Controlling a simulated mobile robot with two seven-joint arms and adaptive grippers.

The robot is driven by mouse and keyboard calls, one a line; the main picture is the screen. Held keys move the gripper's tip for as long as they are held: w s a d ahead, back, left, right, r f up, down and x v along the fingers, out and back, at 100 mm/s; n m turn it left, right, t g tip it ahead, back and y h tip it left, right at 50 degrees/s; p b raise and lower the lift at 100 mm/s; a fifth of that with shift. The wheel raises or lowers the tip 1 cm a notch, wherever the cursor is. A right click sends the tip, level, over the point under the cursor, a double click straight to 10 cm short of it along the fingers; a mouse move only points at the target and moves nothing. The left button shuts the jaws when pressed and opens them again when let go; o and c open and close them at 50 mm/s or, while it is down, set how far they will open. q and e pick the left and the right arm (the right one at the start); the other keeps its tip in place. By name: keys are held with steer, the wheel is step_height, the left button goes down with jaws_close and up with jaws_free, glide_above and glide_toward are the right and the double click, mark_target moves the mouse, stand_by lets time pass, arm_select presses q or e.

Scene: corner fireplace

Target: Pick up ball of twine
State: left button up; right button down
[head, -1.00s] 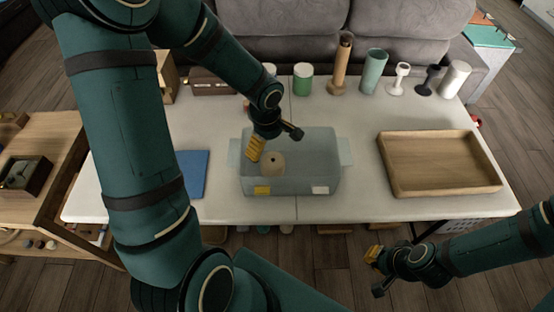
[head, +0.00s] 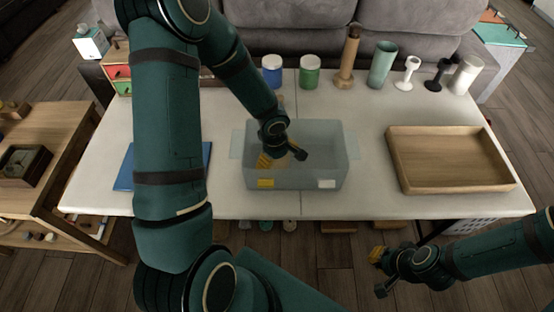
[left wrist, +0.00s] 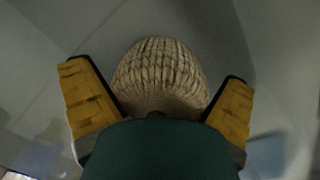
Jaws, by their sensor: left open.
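My right gripper (head: 380,273) is open and empty, in front of the table at the lower right.
A wooden tray (head: 455,183) lies on the right of the white table (head: 370,200). A blue flat item (head: 125,178) is on the left, partly behind my arm. Several jars, a green cup (head: 382,65) and a white cylinder (head: 466,74) line the back edge.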

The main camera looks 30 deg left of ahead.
arm_select(q)
steer(key=c, duration=1.1)
